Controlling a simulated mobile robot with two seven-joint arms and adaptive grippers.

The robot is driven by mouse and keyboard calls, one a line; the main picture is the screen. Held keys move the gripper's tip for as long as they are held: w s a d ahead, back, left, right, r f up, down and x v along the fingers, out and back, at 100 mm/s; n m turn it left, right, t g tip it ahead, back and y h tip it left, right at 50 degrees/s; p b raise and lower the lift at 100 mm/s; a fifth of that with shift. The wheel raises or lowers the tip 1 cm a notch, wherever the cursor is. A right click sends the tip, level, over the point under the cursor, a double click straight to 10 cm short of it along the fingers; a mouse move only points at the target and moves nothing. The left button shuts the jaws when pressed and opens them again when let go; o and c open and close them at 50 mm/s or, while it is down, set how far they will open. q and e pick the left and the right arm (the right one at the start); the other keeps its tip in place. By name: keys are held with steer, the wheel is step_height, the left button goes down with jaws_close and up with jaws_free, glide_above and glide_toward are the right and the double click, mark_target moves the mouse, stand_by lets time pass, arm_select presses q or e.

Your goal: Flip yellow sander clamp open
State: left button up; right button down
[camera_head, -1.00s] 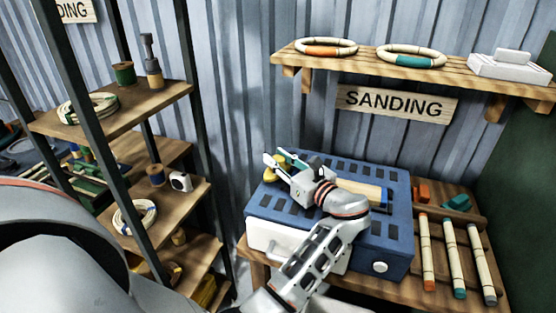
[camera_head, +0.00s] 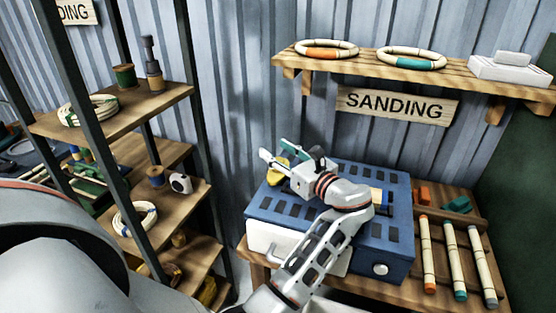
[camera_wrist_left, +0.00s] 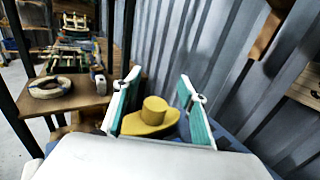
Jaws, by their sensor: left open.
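The sander (camera_head: 398,222) is a blue box with dark slots on top and a white front, standing on the wooden bench. Its yellow clamp (camera_head: 277,172) is at the left end of the top, partly hidden by my gripper. In the left wrist view the yellow clamp (camera_wrist_left: 152,118) shows as a rounded knob on a wider base. My left gripper (camera_head: 274,150) is open above the left end of the sander. Its green-padded fingers (camera_wrist_left: 157,95) stand on either side of the clamp, with gaps showing. I cannot tell contact. My right gripper is not seen.
A wooden shelf (camera_head: 430,72) with two rattan rings hangs above the sander. Several rattan sticks (camera_head: 460,262) lie on the bench at right. A dark-framed rack (camera_head: 190,140) with spools and coils stands left. The corrugated wall is close behind.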

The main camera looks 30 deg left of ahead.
arm_select(q)
step_height(320, 180, up, 7)
steer(key=shift+f, duration=0.1)
stand_by(0.7)
